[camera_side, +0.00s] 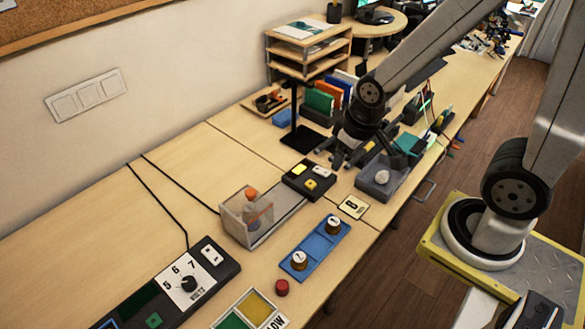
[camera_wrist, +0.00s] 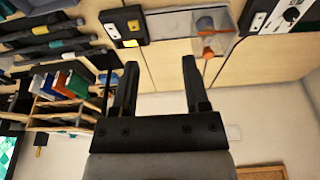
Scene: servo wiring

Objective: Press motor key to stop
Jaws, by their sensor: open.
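A small black key box (camera_side: 306,187) with white and yellow keys lies on the bench, at the end of a grey track. I cannot read which key is the motor key. In the wrist view the box (camera_wrist: 122,16) is at the top, left of centre, with a yellow key (camera_wrist: 130,43) that looks lit. My gripper (camera_side: 346,160) is above the bench, behind and to the right of the box in the side view, and apart from it. In the wrist view its two fingers (camera_wrist: 160,66) are spread with nothing between them.
A clear bin with an orange-capped bottle (camera_side: 251,216) stands left of the key box. A grey tray with a white round thing (camera_side: 382,177) is close to my gripper at right. A blue panel with two knobs (camera_side: 316,248) and a voltage panel (camera_side: 180,285) lie nearer.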

